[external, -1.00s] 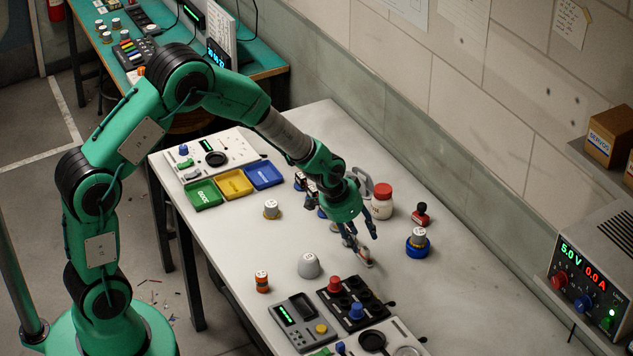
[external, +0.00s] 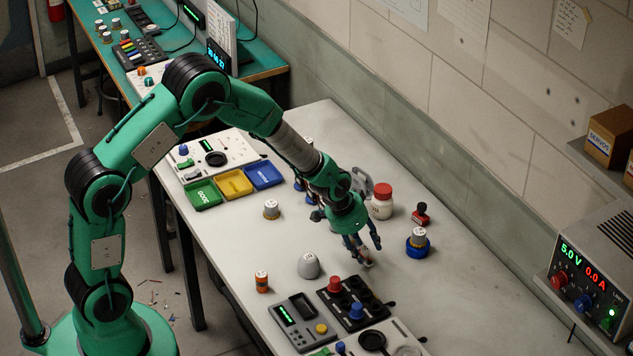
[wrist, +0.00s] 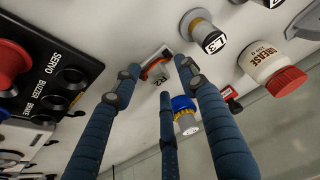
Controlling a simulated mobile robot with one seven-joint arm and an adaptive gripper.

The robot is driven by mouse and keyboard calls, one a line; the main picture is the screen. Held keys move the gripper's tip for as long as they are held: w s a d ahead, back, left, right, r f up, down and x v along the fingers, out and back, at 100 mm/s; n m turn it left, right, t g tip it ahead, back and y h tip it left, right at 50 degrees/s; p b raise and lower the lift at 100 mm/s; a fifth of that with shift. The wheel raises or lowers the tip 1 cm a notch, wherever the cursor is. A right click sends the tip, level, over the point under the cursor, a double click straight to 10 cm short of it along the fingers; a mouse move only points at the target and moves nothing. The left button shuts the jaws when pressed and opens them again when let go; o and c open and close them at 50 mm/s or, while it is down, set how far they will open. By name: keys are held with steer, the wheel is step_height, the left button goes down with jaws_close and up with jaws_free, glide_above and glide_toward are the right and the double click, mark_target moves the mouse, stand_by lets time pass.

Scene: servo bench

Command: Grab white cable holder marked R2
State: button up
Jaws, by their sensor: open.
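A small pale holder (wrist: 158,72) with an orange-red band lies on the bench in the wrist view, its label reading R2. In the external view it (external: 367,263) is mostly hidden by my fingers. My gripper (wrist: 158,78) is open, with blue padded fingers on both sides of the holder and a third finger below it in the picture. In the external view my gripper (external: 364,250) points down at the bench just above the holder. I cannot tell whether any finger touches it.
A dark servo panel (external: 331,287) with red and blue knobs stands close in front. A grease jar (external: 381,208), a red stamp (external: 421,216) and a metal knob on a blue base (external: 418,246) stand behind. A cylinder marked L3 (wrist: 203,30) is near my right finger.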

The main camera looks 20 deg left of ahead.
mark_target(364, 249)
stand_by(0.3)
jaws_close()
steer(key=shift+r, duration=0.2)
step_height(364, 249, up, 10)
steer(key=p, duration=0.1)
steer(key=shift+f, duration=0.15)
stand_by(0.5)
stand_by(0.4)
